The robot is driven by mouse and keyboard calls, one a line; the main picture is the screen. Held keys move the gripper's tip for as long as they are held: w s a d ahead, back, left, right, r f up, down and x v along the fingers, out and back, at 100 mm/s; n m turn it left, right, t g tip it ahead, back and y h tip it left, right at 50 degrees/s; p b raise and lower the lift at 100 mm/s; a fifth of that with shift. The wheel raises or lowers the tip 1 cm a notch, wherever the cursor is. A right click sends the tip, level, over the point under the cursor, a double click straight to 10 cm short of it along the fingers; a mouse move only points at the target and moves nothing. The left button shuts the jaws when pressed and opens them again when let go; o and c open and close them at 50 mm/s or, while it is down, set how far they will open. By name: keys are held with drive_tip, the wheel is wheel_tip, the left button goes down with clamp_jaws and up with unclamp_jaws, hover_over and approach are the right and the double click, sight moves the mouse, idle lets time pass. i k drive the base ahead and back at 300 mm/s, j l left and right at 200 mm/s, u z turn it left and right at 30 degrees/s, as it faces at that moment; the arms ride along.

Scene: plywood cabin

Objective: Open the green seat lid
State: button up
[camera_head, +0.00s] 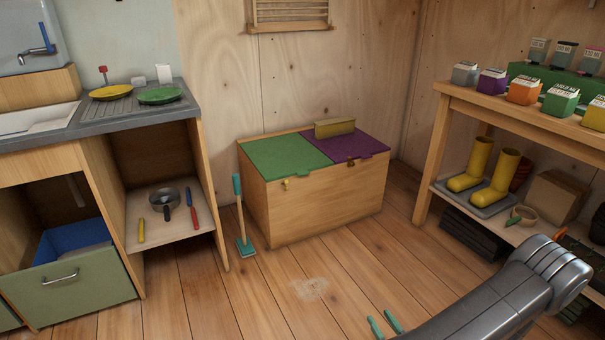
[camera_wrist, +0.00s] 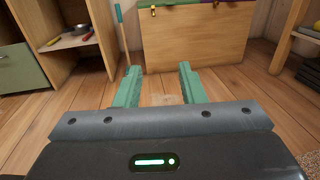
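The green seat lid (camera_head: 287,157) lies flat and closed on the left half of a wooden bench box (camera_head: 325,205). A small yellow latch or tab (camera_head: 285,184) sits at its front edge. Beside it is a purple lid (camera_head: 357,147), also closed, with a yellow block-like object (camera_head: 334,128) across the back near the join. My gripper (camera_head: 384,325) is low over the floor in front of the box, well apart from it. In the wrist view its two green fingers (camera_wrist: 159,82) are spread with nothing between them, facing the box front (camera_wrist: 195,38).
A teal-handled brush or scraper (camera_head: 241,215) stands against the box's left side. A kitchen counter (camera_head: 128,112) with open shelves is on the left. A shelf with boots (camera_head: 485,170) is on the right. The floor before the box is clear.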

sight(285, 156)
drive_tip(key=i+j+u, duration=0.1)
drive_tip(key=i+u, duration=0.2)
drive_tip(key=i, duration=1.75)
